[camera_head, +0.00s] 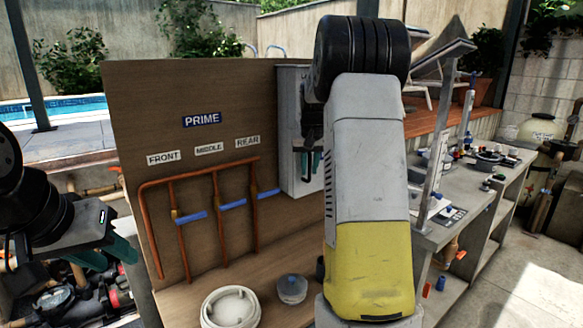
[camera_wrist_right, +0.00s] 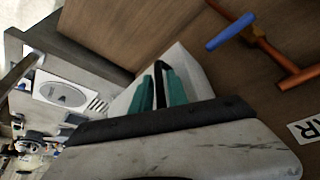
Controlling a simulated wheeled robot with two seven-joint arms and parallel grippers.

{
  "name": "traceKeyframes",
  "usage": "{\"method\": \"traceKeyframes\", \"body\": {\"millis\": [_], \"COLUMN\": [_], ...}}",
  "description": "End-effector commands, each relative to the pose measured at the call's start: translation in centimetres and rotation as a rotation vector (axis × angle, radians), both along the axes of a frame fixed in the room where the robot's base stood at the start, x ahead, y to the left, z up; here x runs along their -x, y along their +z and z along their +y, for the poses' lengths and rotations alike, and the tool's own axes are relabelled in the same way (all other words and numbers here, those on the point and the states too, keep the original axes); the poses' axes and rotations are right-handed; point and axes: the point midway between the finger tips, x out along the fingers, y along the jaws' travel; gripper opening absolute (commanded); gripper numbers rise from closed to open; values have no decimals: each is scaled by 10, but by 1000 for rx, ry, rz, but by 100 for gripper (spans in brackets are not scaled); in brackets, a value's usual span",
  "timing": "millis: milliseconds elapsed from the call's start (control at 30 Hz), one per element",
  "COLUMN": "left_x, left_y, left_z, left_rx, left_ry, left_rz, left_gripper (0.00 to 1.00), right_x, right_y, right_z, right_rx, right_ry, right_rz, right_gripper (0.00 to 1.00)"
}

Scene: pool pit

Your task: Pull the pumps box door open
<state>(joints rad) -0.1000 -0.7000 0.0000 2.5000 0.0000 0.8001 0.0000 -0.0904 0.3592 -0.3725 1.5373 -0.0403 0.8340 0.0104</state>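The pumps box (camera_head: 289,150) is a pale grey box on the upright wooden panel in the head view. Its left side shows, but most of its front is hidden by my right arm, so I cannot tell the door's state. In the right wrist view my right gripper's fingers (camera_wrist_right: 161,88) stand slightly apart before the pale box surface (camera_wrist_right: 184,65). A dark piece shows between them; I cannot tell whether it is a handle. My left gripper (camera_head: 122,248) is at the left edge, its fingertips unclear.
Copper pipes (camera_head: 183,240) with blue valve handles run along the panel, left of the box. A white round lid (camera_head: 230,308) and a clear-blue container (camera_head: 291,289) sit on the wooden ledge below. A cluttered grey workbench (camera_head: 470,190) stands to the right.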

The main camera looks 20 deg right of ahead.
Motion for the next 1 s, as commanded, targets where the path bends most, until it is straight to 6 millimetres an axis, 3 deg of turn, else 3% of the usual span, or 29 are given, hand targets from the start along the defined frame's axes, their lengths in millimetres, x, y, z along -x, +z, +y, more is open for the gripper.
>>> {"method": "traceKeyframes", "body": {"millis": [67,167,1000], "left_x": [0,0,0], "left_y": [0,0,0], "left_z": [0,0,0], "left_rx": [0,0,0], "left_ry": [0,0,0], "left_rz": [0,0,0], "left_gripper": [36,36,36], "right_x": [0,0,0], "right_y": [0,0,1], "right_z": [0,0,0], "right_rx": [0,0,0], "right_ry": [0,0,1], "right_rz": [0,0,0], "right_gripper": [20,0,0]}}
